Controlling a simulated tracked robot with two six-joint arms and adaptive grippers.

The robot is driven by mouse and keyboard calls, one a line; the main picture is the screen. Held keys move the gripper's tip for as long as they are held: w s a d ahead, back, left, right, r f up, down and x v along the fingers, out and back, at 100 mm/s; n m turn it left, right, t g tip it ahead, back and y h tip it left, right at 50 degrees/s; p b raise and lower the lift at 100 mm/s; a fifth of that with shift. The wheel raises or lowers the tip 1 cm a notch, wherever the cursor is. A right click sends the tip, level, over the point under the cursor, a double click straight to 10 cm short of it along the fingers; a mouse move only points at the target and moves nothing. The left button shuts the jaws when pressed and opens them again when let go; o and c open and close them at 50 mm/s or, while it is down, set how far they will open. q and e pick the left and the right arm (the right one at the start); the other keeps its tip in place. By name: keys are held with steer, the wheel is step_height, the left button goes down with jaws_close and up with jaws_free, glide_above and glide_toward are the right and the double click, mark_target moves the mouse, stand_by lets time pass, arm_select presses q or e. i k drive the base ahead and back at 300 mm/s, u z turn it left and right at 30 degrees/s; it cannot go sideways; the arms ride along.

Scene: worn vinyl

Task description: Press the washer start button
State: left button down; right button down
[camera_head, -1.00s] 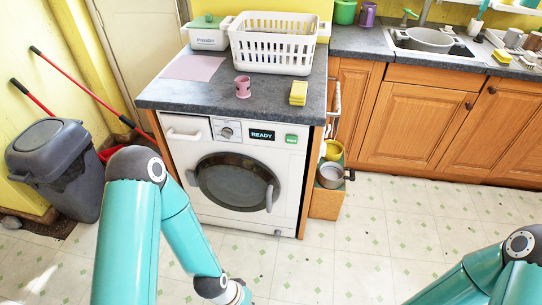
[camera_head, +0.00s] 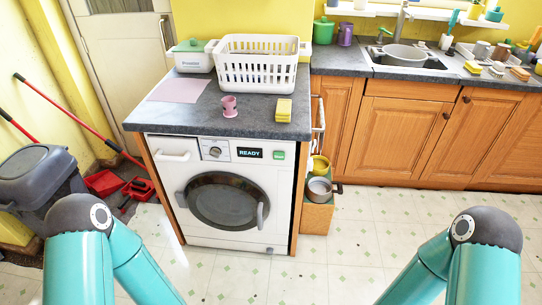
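The washer (camera_head: 228,240) stands under the grey counter, white, with its round dark door (camera_head: 224,201) shut. Its panel display (camera_head: 250,153) reads READY. A small green button (camera_head: 279,155) sits right of the display, with unreadable light marking. Both my teal arms show at the bottom of the view, left and right, in front of the washer and clear of it. Neither gripper is in view; both lie below the frame.
On the counter (camera_head: 185,120) stand a white basket (camera_head: 262,65), a Powder box (camera_head: 192,60), a pink cup (camera_head: 229,107) and yellow sponges (camera_head: 284,108). A grey bin (camera_head: 40,175) stands left. The floor in front is clear.

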mark_target(277, 155)
steer(key=u, duration=0.3)
steer(key=i, duration=1.05)
steer(key=z, duration=0.45)
